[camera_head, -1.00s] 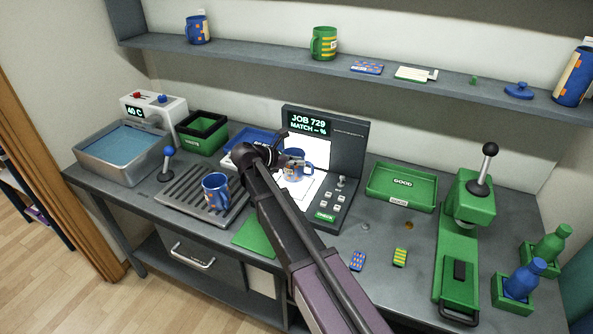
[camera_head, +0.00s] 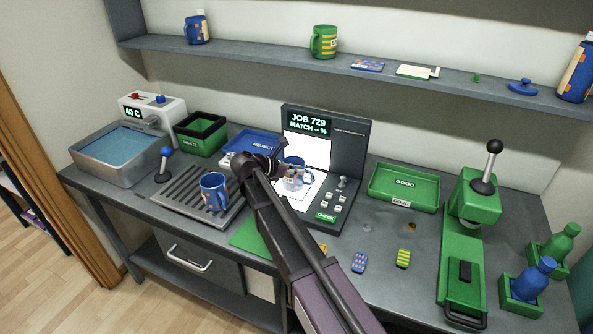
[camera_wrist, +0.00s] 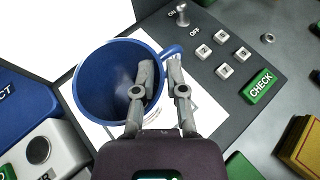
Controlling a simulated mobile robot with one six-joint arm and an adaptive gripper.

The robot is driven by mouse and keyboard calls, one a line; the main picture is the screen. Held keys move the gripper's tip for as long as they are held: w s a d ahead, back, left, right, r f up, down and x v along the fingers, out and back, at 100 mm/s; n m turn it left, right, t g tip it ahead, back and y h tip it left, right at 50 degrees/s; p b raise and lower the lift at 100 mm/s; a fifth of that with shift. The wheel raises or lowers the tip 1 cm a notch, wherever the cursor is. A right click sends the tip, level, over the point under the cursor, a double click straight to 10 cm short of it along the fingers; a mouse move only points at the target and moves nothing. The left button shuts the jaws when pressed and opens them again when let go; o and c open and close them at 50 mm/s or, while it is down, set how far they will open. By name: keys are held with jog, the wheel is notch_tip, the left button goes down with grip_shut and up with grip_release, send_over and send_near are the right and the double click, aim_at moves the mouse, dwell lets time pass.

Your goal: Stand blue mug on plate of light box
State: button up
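My gripper (camera_wrist: 161,76) is shut on the mug wall near the handle, one finger inside and one outside. In the wrist view the open mug (camera_wrist: 90,85) is seen from above, with its handle toward the upper right. In the head view my arm hides part of the gripper and the mug's left side.
Another blue mug (camera_head: 213,192) stands on the slatted rack (camera_head: 178,187) to the left. The blue reject tray (camera_head: 252,141) is behind my gripper. The green good tray (camera_head: 404,187) and the green press (camera_head: 472,210) stand to the right. Small patterned pads lie in front.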

jog(key=shift+o, duration=1.1)
jog(key=shift+r, duration=0.15)
jog(key=p+v, duration=0.5)
jog(key=v, duration=0.7)
